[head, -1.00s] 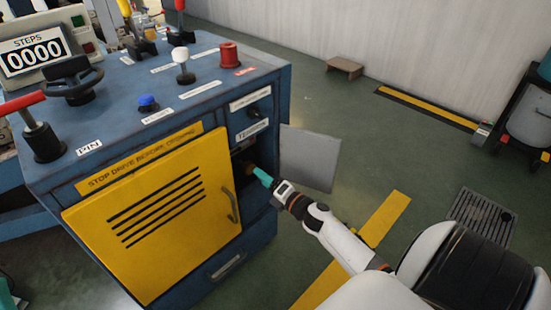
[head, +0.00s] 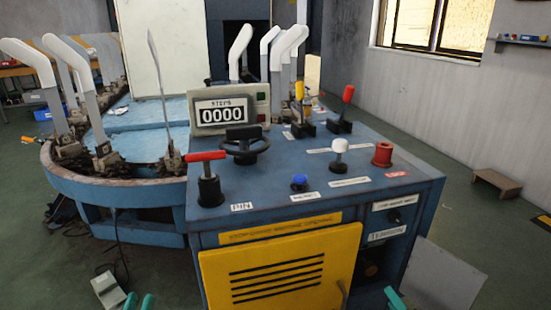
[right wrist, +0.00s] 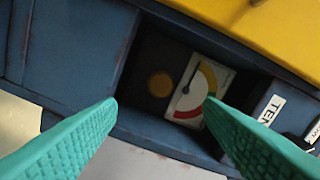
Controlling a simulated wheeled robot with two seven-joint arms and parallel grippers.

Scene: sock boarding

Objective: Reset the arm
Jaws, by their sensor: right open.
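My right gripper (right wrist: 160,125) is open in the right wrist view, its teal fingers wide apart and empty. It faces a dark opening (right wrist: 165,80) with a round brass-coloured knob (right wrist: 161,84) and a dial gauge (right wrist: 195,90) inside. In the head view, only a teal fingertip of it (head: 395,298) shows at the bottom, below the TENSION label. My left gripper (head: 139,302) shows at the bottom left as two teal tips apart, with nothing seen between them. The rest of both arms is out of the head view.
A blue control cabinet (head: 330,215) with a yellow door (head: 280,270) stands ahead. On top are a red-handled pin lever (head: 207,175), a handwheel (head: 245,145) and a counter reading 0000 (head: 222,110). A grey open flap (head: 440,275) juts out at right. White sock forms ring the blue machine (head: 120,190).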

